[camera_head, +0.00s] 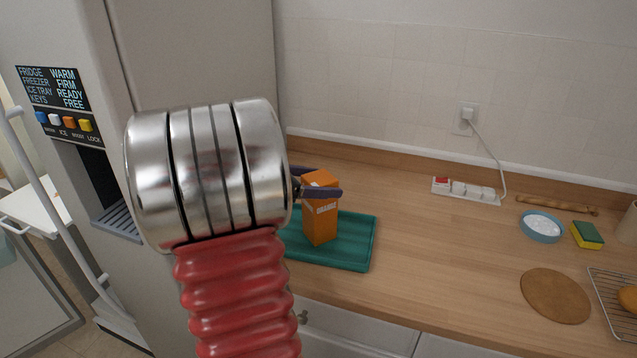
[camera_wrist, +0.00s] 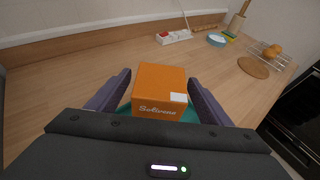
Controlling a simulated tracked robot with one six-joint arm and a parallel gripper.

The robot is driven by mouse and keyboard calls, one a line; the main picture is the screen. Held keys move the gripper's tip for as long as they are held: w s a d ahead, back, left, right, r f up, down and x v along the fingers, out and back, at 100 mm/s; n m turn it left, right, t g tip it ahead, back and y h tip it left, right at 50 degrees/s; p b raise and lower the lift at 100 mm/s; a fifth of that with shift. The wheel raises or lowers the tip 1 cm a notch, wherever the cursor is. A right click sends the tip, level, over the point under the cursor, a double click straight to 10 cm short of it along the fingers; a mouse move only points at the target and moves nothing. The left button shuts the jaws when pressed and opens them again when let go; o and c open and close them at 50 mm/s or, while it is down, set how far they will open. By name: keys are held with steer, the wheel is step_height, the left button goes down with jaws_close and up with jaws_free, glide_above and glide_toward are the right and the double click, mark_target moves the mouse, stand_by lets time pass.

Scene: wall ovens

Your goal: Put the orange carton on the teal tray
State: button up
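The orange carton (camera_head: 320,220) stands upright on the teal tray (camera_head: 358,243), as far as the head view shows. My gripper (camera_head: 317,182) is at the carton's top, with one dark finger on either side of it. In the wrist view the carton (camera_wrist: 160,88) lies between the two purple-grey fingers, and slivers of the teal tray (camera_wrist: 127,104) show between carton and fingers. The fingers look open and apart from the carton. My arm hides the tray's left part in the head view.
A power strip (camera_head: 466,190) is plugged in near the wall. A blue bowl (camera_head: 541,226), a sponge (camera_head: 587,235), a brown round mat (camera_head: 555,296) and a wire rack (camera_head: 612,300) are at the right. A fridge (camera_head: 190,60) stands left. The counter between is clear.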

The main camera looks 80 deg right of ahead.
steer(key=shift+r, duration=0.2)
steer(key=v, duration=1.2)
steer(key=shift+f, duration=0.2)
stand_by(0.6)
steer(key=w+a+f+m+t+y, duration=0.2)
steer(key=w+a+t, duration=0.3)
steer(key=a, duration=0.8)
steer(key=w+a+f+m+t+y, duration=0.1)
steer(key=w+a+f+m+t, duration=0.25)
steer(key=a, duration=0.85)
steer(key=w+a+m+t+y, duration=0.1)
steer(key=a+m+t+y, duration=0.2)
steer(key=a, duration=1.9)
steer(key=t+y, duration=0.3)
steer(key=shift+a+f, duration=0.2)
